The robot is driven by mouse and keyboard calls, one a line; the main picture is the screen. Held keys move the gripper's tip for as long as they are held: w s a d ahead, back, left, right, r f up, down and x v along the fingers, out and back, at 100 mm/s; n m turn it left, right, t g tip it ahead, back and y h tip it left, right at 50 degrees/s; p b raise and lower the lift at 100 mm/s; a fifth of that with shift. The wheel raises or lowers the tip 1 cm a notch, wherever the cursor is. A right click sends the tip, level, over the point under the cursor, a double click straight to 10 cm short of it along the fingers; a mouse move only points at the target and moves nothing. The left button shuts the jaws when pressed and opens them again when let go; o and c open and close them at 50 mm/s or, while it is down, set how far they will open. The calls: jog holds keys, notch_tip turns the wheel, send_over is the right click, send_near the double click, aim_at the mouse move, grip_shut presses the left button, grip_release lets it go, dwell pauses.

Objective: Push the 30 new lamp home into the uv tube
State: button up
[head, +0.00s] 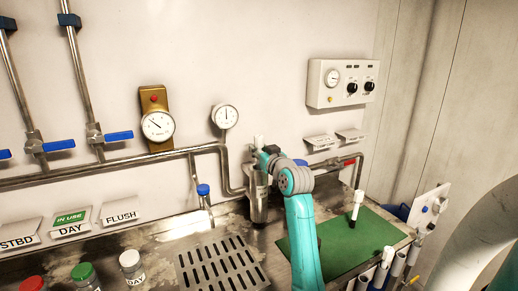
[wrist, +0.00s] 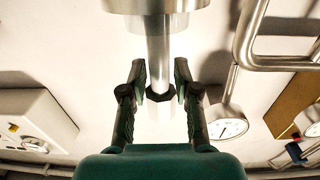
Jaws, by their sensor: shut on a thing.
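The uv tube (head: 259,207) is the upright steel cylinder at the back of the bench in the head view. Its steel mouth shows at the top of the upside-down wrist view (wrist: 155,6). A lamp (wrist: 160,115) with a white end, a dark collar and a pale shaft stands upright, in line with the tube. Its shaft runs into the tube's mouth, and the collar is clear of it. Its white end also shows above the tube in the head view (head: 259,141). My gripper (wrist: 160,82) is shut on the lamp around the collar. No number is readable on it.
A second white lamp (head: 355,208) with a dark base stands on the green mat (head: 380,245). Gauges (head: 225,117), steel pipes (head: 110,166) and a control box (head: 342,83) line the wall. A slotted drain (head: 220,264) and capped bottles (head: 131,265) are at front left.

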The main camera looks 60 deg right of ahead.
jog(key=shift+f, duration=2.05)
jog(key=o, duration=1)
jog(key=shift+f, duration=0.1)
jog(key=shift+o, duration=0.2)
jog(key=v, duration=1.2)
